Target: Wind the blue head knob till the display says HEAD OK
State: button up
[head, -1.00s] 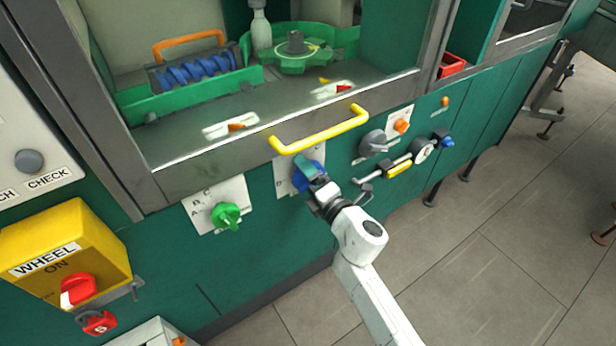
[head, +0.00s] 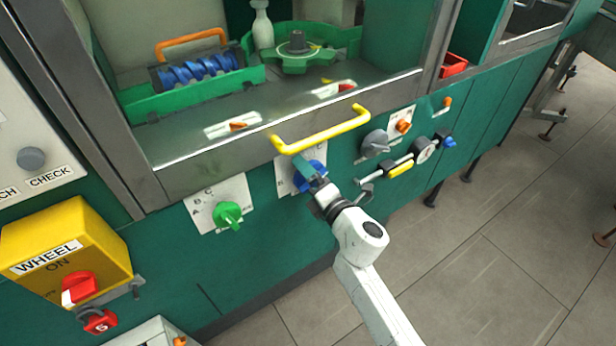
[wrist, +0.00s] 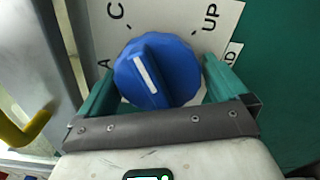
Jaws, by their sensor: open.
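The blue knob (head: 310,181) sits on a white plate (head: 284,177) on the green machine front, below the yellow handle. In the wrist view the blue knob (wrist: 178,68) faces me, with a white line on its raised grip tilted to the upper left. The letters A, C and UP show around it. My gripper (head: 307,174) is at the knob. In the wrist view the teal fingers of my gripper (wrist: 160,84) are spread on the knob's two sides; I cannot tell whether they touch it. No display reading HEAD OK is in view.
The yellow handle (head: 320,130) juts out just above the knob. A yellow WHEEL box (head: 65,250) stands out at lower left.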

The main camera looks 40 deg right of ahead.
jog(key=s+b, duration=0.1)
jog(key=s, duration=0.9)
jog(key=shift+s+a, duration=0.4)
jog(key=shift+a, duration=0.05)
jog(key=shift+d, duration=0.1)
jog(key=s+d+f+m+g+h, duration=0.6)
jog(key=s+d+m+g, duration=0.15)
jog(key=m, duration=0.75)
jog(key=s+a+f+m+g+y, duration=0.3)
jog(key=s+a+g, duration=0.1)
jog(key=s+a, duration=0.2)
jog(key=s+a+f+m+g+y, duration=0.3)
jog(key=s+a+g+y, duration=0.1)
jog(key=s, duration=0.5)
jog(key=shift+a+g, duration=0.75)
jog(key=shift+a, duration=0.25)
